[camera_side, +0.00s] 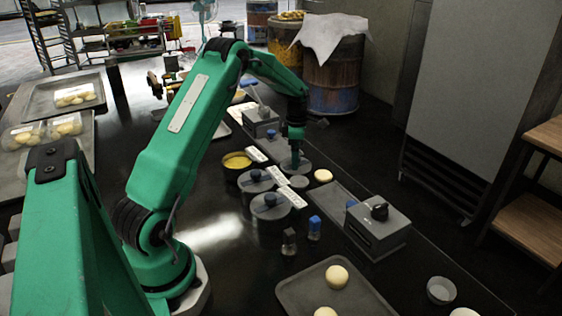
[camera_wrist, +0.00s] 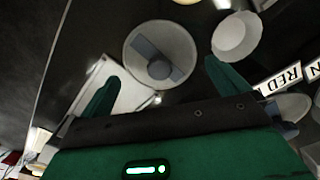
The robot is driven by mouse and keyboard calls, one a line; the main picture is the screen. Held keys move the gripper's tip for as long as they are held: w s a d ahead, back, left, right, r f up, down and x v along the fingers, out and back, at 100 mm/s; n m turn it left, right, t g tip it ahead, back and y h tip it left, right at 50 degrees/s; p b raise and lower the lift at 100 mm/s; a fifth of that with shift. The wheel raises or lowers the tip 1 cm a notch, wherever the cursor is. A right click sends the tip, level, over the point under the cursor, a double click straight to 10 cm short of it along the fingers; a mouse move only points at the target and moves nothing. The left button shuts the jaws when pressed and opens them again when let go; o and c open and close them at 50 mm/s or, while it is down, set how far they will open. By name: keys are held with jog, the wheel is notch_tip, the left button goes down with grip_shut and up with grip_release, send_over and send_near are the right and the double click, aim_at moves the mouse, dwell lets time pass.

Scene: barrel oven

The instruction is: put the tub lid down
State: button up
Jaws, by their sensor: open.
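The tub lid, a round grey disc with a darker bar and a round knob, shows in the wrist view (camera_wrist: 178,42), just beyond and between my fingertips. In the side view a grey disc (camera_side: 303,167) lies low under my gripper (camera_side: 295,160). In the wrist view the fingers of my gripper (camera_wrist: 157,74) are spread apart, with nothing clamped between them. Whether a fingertip touches the lid cannot be told. An open tub with yellow contents (camera_side: 237,161) stands left of my gripper.
White label cards (camera_side: 276,177) lie beside the tubs. A small pale dish (camera_side: 299,182) and a bun (camera_side: 323,175) are close by. A grey box with a dark knob (camera_side: 378,232) stands to the right. A tray with buns (camera_side: 335,295) lies in front. Dark counter left of the tubs is clear.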

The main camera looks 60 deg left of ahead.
notch_tip(320, 180, up, 10)
jog(key=shift+f, duration=0.25)
dwell(0.6)
jog(key=s+d+r+m+t, duration=0.1)
jog(key=s+d+r+m, duration=0.3)
jog(key=d+r+m, duration=0.3)
jog(key=s+d+r+m+t, duration=0.1)
jog(key=s+d+r+m, duration=0.45)
jog(key=d, duration=0.35)
jog(key=s+d+m+t, duration=0.3)
jog(key=s+d+m, duration=0.8)
jog(key=s+m, duration=0.5)
jog(key=shift+s+f+m+t, duration=0.2)
jog(key=shift+f+m+t, duration=0.1)
jog(key=shift+f+m, duration=0.05)
